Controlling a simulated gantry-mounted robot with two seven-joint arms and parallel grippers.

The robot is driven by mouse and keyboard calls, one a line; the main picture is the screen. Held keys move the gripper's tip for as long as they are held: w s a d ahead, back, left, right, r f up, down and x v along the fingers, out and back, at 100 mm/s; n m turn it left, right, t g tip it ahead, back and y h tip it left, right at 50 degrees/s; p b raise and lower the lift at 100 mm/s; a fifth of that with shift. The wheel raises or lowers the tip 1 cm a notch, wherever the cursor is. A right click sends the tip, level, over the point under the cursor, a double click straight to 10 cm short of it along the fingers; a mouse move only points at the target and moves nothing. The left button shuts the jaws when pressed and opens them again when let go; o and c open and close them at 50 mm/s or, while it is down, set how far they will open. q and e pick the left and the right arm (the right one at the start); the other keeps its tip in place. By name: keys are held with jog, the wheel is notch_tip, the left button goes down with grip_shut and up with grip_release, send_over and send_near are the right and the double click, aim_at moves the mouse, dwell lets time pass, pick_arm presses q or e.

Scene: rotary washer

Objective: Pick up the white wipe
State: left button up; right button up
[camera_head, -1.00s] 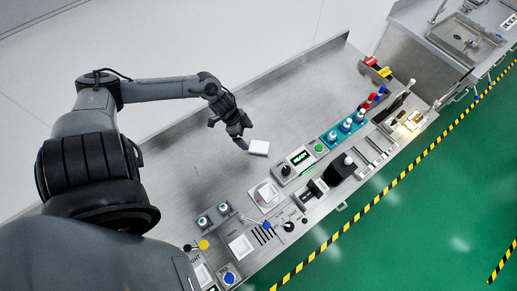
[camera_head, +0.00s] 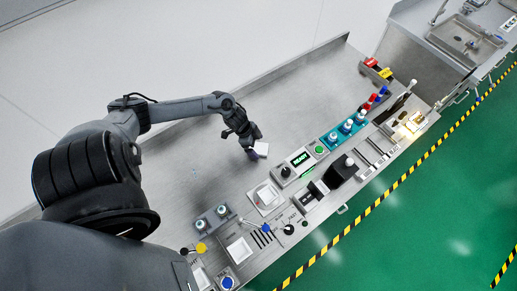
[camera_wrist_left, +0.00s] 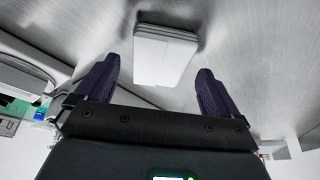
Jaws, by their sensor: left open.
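The white wipe (camera_head: 262,148) is a small folded white stack on the metal bench, partly hidden behind my left gripper in the head view. In the left wrist view the wipe (camera_wrist_left: 165,50) lies ahead of the fingertips, between their lines. My left gripper (camera_head: 251,154) is over the bench right at the wipe. In the left wrist view its two dark purple fingers (camera_wrist_left: 154,78) stand apart with nothing between them. I cannot tell whether a finger touches the wipe. My right gripper does not show.
Close to the wipe, a control box with a green READY display (camera_head: 300,159) stands on the bench. A white square dish (camera_head: 265,196), a teal rack (camera_head: 343,132) with bottles and a black device (camera_head: 341,170) line the front side. The bench (camera_head: 300,90) behind is clear.

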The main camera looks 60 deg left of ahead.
aim_at(258, 148)
pick_arm(q)
jog(key=shift+w+d+f, duration=0.15)
jog(key=shift+w+f, duration=0.05)
jog(key=shift+f, duration=0.4)
jog(key=shift+c, duration=0.2)
jog(key=c, duration=1.2)
jog(key=shift+o, duration=0.2)
jog(key=shift+r, duration=0.1)
jog(key=shift+r, duration=0.4)
notch_tip(258, 148, up, 4)
jog(key=shift+w+d+f, duration=0.1)
jog(key=shift+f, duration=0.15)
jog(key=w+d+r+b, duration=0.1)
jog(key=w+d+r, duration=0.5)
jog(key=w+d, duration=0.1)
jog(key=shift+w+d+r, duration=0.25)
jog(key=shift+d+r, duration=0.05)
jog(key=shift+d, duration=0.45)
